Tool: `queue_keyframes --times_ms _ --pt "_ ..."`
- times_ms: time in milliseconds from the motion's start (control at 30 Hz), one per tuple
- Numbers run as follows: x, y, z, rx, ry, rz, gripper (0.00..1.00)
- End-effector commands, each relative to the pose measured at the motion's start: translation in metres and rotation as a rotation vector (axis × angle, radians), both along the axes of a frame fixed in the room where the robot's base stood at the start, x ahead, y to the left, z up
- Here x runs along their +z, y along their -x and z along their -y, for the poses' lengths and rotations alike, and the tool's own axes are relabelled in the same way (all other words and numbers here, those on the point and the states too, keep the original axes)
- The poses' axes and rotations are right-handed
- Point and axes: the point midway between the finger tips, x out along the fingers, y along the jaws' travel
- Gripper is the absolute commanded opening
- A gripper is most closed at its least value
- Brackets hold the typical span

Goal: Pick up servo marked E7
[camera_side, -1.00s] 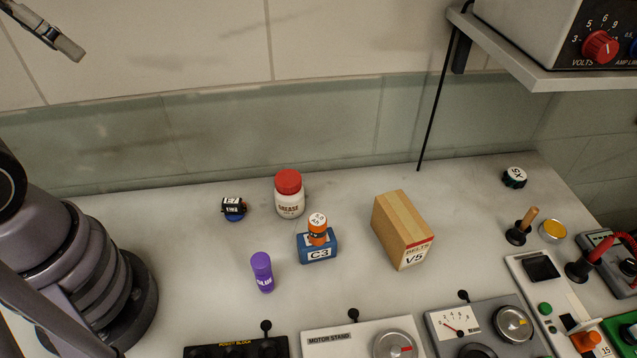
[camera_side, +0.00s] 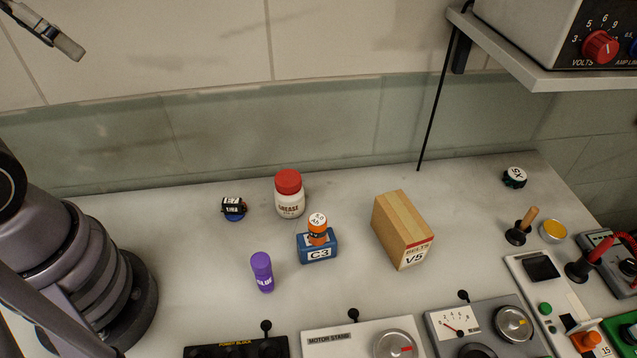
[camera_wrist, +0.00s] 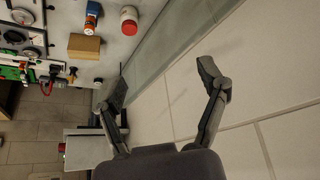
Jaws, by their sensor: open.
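The servo marked E7 (camera_side: 233,208) is a small black block with white labels and a blue part below it. It sits on the bench left of the grease jar in the side view. I cannot make it out in the wrist view. My gripper (camera_wrist: 164,83) is open and empty in the wrist view, with its fingers spread in front of the wall. In the side view only a grey finger (camera_side: 66,45) shows at the top left, high above the bench and apart from the servo.
A red-capped grease jar (camera_side: 289,194) stands close right of the servo. A blue C3 block (camera_side: 317,249) bears an orange piece (camera_side: 318,231). A purple glue bottle (camera_side: 263,272) and a cardboard box (camera_side: 402,230) stand nearby. A shelf (camera_side: 545,75) juts out upper right. Bench left of the servo is clear.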

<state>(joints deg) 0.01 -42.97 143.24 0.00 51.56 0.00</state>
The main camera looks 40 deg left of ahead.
Motion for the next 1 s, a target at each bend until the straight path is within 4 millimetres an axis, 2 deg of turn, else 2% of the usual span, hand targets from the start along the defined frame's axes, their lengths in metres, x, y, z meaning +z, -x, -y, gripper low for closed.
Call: queue_keyframes --times_ms 233,367,567,733,867,1000 --pt "-0.001 0.0 0.0 -0.001 -0.003 -0.004 0.74" --pt "-0.011 -0.006 -0.003 -0.027 -0.049 -0.084 0.74" --pt "-0.054 -0.028 -0.016 -0.16 -0.293 -0.388 0.74" --pt "-0.092 -0.053 -0.024 -0.332 -0.594 -0.621 0.74" --pt "-0.121 -0.076 -0.022 -0.49 -0.847 -0.744 0.74" --pt "-0.157 -0.102 -0.012 -0.691 -1.127 -0.824 0.74"
